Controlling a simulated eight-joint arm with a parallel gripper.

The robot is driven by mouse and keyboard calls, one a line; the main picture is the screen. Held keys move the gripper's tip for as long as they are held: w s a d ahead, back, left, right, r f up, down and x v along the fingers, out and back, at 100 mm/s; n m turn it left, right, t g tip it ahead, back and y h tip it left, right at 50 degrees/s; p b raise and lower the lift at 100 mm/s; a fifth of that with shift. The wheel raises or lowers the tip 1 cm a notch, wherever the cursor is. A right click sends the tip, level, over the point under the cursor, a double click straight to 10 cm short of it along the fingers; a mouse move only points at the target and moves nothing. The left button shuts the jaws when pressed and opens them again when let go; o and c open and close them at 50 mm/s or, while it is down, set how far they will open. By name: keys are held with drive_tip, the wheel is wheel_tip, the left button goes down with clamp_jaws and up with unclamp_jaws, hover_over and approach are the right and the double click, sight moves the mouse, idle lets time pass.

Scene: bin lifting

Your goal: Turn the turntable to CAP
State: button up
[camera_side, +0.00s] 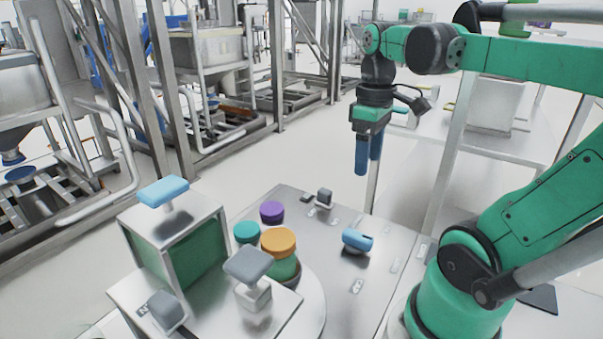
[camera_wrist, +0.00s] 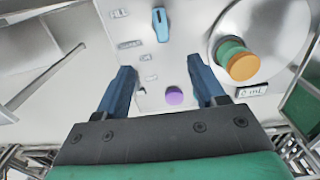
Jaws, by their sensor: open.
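The round pale turntable (camera_side: 315,305) sits on the metal worktop, partly hidden in the side view by the housing in front of it. It also shows in the wrist view (camera_wrist: 288,22) at upper right. A green jar with an orange lid (camera_side: 278,241) stands on it; the jar also shows in the wrist view (camera_wrist: 239,62). A blue knob (camera_side: 357,240) sits on the worktop right of the turntable; in the wrist view (camera_wrist: 160,24) it is at top centre, with small labels beside it, hard to read. My gripper (camera_side: 367,168) is open and empty, high above the worktop's far end.
A purple cap (camera_side: 271,211) and a teal cap (camera_side: 246,232) stand beyond the orange lid. A box with a blue handle (camera_side: 163,191) and a grey-handled piece (camera_side: 249,264) stand at left. A small grey knob (camera_side: 324,197) is at the far edge. Air around my gripper is clear.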

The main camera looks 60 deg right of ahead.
sight(357, 233)
wheel_tip(357, 233, down, 16)
drive_tip(key=shift+w+a+r, duration=0.1)
drive_tip(key=shift+a, duration=0.05)
idle(0.7)
clamp_jaws()
